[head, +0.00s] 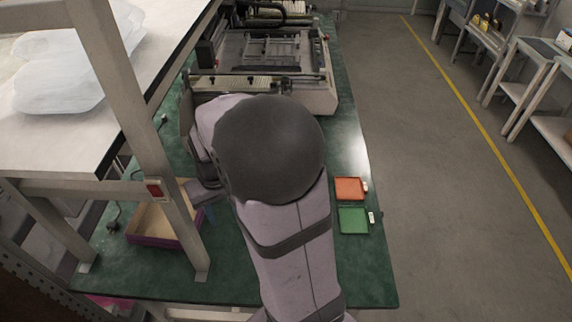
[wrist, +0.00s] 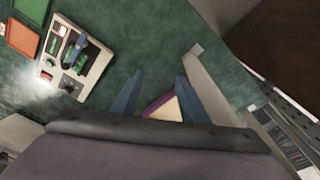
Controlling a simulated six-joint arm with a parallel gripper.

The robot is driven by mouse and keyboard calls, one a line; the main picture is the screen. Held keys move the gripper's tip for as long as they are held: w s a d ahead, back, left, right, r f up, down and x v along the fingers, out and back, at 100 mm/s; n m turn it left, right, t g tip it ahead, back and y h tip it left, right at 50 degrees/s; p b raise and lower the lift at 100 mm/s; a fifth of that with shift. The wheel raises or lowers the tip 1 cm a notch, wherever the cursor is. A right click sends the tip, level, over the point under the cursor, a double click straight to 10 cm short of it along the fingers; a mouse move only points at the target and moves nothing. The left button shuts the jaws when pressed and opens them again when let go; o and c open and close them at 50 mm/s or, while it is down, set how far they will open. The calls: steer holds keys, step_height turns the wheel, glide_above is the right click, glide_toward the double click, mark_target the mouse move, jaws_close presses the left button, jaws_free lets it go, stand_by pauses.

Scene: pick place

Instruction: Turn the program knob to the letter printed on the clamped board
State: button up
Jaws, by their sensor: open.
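A pale programmer unit (wrist: 98,68) shows in the upper left of the wrist view. A small green board (wrist: 66,46) sits on it next to a dark clamp. Several dark round parts lie along its lower edge; I cannot tell which is the program knob. No printed letter is readable. In the head view my arm hides the unit. My gripper (wrist: 159,76) has its two blue fingers apart with nothing held between them. It is well to the side of the unit, above the bench near a purple-rimmed box. In the head view the fingers are mostly hidden behind my arm.
An orange tray (head: 350,188) and a green tray (head: 352,221) lie on the bench's right side. A purple-rimmed open box (head: 152,240) stands at left, near a metal frame post (head: 172,207). A large machine (head: 318,92) fills the bench's far end.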

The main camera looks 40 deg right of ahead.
steer(key=w+d+f+m+b, duration=0.1)
steer(key=w+d+f, duration=0.15)
steer(key=d, duration=0.25)
steer(key=w+d+f+m+t+b, duration=0.1)
steer(key=w+d+f+b, duration=0.1)
steer(key=w+d, duration=0.25)
steer(key=w+d+f+m+b, duration=0.1)
steer(key=w+d+f, duration=0.1)
steer(key=d, duration=0.3)
steer(key=w+d+f+m+t+h+b, duration=0.1)
steer(key=d+f+m+b, duration=0.15)
steer(key=d, duration=0.75)
steer(key=w+d+f+m+h+b, duration=0.15)
steer(key=d+f, duration=0.25)
steer(key=d, duration=0.7)
steer(key=shift+n, duration=0.3)
steer(key=shift+s+p+x, duration=0.15)
steer(key=shift+p+x, duration=0.4)
steer(key=shift+x, duration=1.25)
steer(key=shift+s+p+x, duration=0.15)
steer(key=shift+p+x, duration=0.35)
steer(key=shift+x, duration=1.25)
steer(key=shift+a+f, duration=0.15)
steer(key=shift+a, duration=0.05)
jaws_close()
